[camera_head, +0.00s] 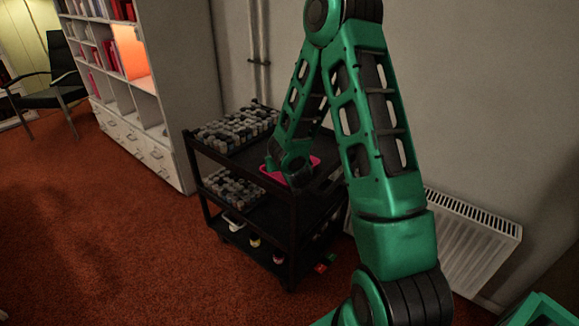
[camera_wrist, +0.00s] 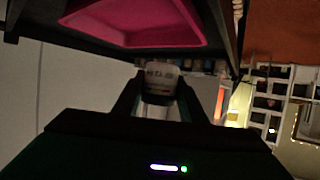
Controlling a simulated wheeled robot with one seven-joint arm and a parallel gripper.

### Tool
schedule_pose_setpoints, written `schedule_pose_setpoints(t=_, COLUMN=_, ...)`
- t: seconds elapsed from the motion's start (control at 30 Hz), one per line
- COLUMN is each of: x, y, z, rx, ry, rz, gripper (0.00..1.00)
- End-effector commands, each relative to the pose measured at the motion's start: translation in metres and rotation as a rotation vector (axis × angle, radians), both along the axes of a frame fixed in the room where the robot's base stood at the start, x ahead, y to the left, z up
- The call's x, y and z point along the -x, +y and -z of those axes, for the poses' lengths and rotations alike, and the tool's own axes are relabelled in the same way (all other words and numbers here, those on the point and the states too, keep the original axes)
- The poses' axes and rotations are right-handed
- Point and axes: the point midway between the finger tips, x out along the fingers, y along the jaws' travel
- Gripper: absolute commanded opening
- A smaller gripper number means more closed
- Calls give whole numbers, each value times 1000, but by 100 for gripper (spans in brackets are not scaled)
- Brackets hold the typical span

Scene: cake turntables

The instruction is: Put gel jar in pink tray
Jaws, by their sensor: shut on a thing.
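The pink tray (camera_head: 315,162) sits on the top shelf of the black cart, partly hidden behind my green arm in the head view. It also shows large at the top of the wrist view (camera_wrist: 145,38). In the wrist view my gripper (camera_wrist: 160,88) is shut on a small pale jar with dark lettering (camera_wrist: 160,76), which looks like the gel jar. The jar is beside the tray's edge in that picture, apart from its inside; its height over the shelf is hard to tell. In the head view the jar and fingertips are hidden by my arm.
The black cart (camera_head: 262,206) has crowded rows of small bottles (camera_head: 235,128) on its top shelf and more bottles (camera_head: 232,187) on the middle shelf. A white radiator (camera_head: 465,240) and the wall stand close behind. A white bookshelf (camera_head: 150,110) is at the left.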

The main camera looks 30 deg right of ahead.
Motion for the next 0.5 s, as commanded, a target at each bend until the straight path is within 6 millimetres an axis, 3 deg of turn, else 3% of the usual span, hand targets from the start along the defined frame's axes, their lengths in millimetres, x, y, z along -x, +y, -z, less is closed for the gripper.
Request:
schedule_pose_setpoints(t=0.3, x=-14, y=-48, z=30, rx=-3, ry=-1, rz=7, gripper=15)
schedule_pose_setpoints(t=0.5, x=-18, y=-61, z=38, rx=-1, ry=-1, rz=3, gripper=15)
